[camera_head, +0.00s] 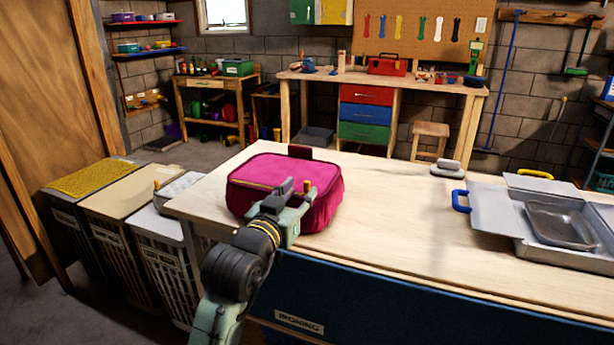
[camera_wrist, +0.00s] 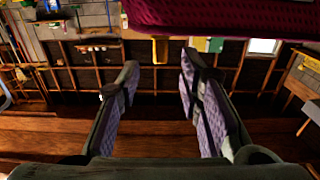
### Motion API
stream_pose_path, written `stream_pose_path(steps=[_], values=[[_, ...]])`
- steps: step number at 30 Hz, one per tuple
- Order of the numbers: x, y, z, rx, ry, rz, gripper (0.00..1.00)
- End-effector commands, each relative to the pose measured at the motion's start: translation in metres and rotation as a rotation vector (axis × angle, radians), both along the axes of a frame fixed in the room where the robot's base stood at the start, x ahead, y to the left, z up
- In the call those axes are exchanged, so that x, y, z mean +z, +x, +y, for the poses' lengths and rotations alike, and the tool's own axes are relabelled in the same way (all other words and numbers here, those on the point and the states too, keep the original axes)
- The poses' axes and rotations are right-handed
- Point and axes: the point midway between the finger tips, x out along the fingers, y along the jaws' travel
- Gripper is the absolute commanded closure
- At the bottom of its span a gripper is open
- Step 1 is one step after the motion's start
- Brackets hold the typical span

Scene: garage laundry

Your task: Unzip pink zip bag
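The pink zip bag (camera_head: 270,172) stands on the light wooden tabletop (camera_head: 390,215). A yellow zip line runs along the front upper edge of its lid, which lies flat. My gripper (camera_head: 300,203) is in front of that corner and hides part of the bag's front. In the wrist view my gripper (camera_wrist: 158,65) is open, with its two fingers apart.
A grey metal box with a blue handle (camera_head: 490,215) and a tray (camera_head: 562,228) is at the right. Laundry hampers (camera_head: 125,200) stand left of the table. The tabletop between bag and box is clear.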

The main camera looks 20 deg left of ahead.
Motion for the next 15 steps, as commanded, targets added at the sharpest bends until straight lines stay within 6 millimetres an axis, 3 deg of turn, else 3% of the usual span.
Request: stream_pose_path(steps=[6,15], values=[[0.003,0.037,-0.002,-0.001,0.001,0.001,0.67],[0.001,0.052,-0.002,0.001,0.002,-0.001,0.67]])
